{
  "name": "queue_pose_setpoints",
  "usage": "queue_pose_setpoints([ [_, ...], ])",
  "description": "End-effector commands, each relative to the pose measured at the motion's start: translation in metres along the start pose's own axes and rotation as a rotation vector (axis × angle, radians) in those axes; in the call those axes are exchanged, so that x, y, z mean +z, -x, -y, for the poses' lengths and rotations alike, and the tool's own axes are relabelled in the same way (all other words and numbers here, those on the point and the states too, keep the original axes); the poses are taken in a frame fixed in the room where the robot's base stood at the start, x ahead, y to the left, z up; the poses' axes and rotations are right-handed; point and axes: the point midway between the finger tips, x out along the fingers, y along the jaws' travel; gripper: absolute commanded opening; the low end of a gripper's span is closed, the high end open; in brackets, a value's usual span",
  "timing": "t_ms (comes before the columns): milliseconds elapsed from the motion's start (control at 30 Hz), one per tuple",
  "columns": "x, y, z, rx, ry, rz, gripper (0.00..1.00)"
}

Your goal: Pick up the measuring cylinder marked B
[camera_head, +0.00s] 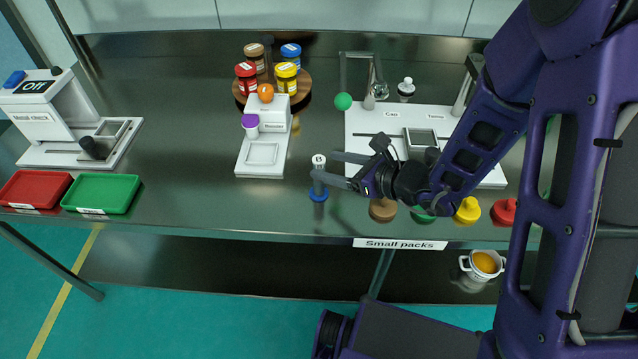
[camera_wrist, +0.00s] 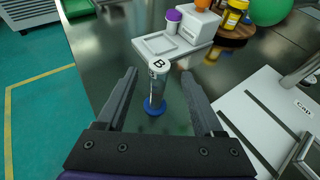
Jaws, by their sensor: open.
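The measuring cylinder marked B (camera_wrist: 158,84) stands upright on the steel table, with a white top bearing the letter B and a blue base. In the head view the cylinder (camera_head: 318,175) is near the front edge, left of my arm. My gripper (camera_head: 335,168) is open and level, reaching left toward it. In the wrist view my gripper (camera_wrist: 163,88) has one finger on each side of the cylinder, with gaps showing. I cannot tell whether the cylinder is fully between the fingertips. Nothing is held.
A white device (camera_head: 262,152) with a purple-capped jar stands behind left. A white board (camera_head: 395,118) with a green ball (camera_head: 343,101) lies behind right. A yellow knob (camera_head: 467,210) and a red knob (camera_head: 503,212) are along the front edge. Red (camera_head: 35,190) and green (camera_head: 101,193) trays lie far left.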

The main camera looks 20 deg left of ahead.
Motion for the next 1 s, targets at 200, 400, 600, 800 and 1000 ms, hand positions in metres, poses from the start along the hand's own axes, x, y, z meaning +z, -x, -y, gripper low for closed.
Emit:
queue_pose_setpoints([
  [200, 0.000, -0.017, 0.000, 0.001, 0.000, -0.001, 0.69],
  [400, 0.005, -0.044, -0.003, 0.004, 0.002, -0.001, 0.69],
  [600, 0.005, -0.065, -0.002, 0.001, 0.000, -0.001, 0.69],
  [800, 0.006, -0.066, -0.002, 0.000, 0.000, 0.000, 0.69],
  [1000, 0.006, -0.066, -0.002, 0.000, 0.000, 0.000, 0.42],
])
